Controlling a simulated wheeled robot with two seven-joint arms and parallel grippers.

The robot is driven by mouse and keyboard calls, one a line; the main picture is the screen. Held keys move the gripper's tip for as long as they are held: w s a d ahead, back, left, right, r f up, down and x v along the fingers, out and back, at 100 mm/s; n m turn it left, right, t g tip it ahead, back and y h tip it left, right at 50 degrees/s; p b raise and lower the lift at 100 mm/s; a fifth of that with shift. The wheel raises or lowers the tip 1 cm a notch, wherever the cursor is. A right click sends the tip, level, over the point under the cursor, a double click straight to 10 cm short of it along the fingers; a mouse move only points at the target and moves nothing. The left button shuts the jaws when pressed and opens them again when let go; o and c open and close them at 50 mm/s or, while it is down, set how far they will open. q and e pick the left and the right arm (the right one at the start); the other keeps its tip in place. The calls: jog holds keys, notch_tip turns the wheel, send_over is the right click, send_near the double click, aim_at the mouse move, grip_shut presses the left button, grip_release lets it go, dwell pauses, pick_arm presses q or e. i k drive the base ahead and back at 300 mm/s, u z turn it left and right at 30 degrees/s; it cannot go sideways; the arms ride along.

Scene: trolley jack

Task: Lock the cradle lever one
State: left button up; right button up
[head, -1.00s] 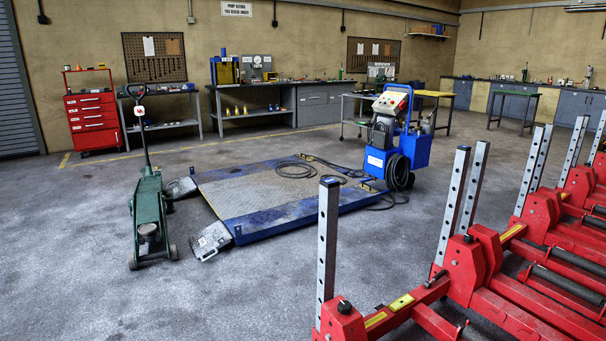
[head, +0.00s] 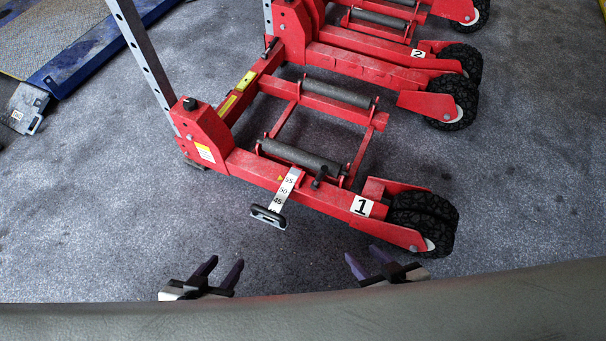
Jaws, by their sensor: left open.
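The red wheeled cradle marked 1 (head: 320,198) stands on the floor in the middle of the head view. A pale scale strip (head: 285,190) marked 55, 50, 45 sticks out of its near side and ends in a black handle (head: 268,217). My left gripper (head: 226,263) is open and empty, in front of and below the black handle in the picture. My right gripper (head: 362,254) is open and empty, below the label 1. Neither gripper touches the cradle.
A second red cradle marked 2 (head: 417,53) stands behind. The near cradle has a black tyre (head: 424,218) at right and an upright perforated post (head: 146,58) at left. A blue-edged platform (head: 75,57) lies far left. Bare floor surrounds the cradles.

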aim_at(316, 184)
jog(key=z, duration=0.9)
jog(key=i, duration=1)
jog(key=u, duration=1.65)
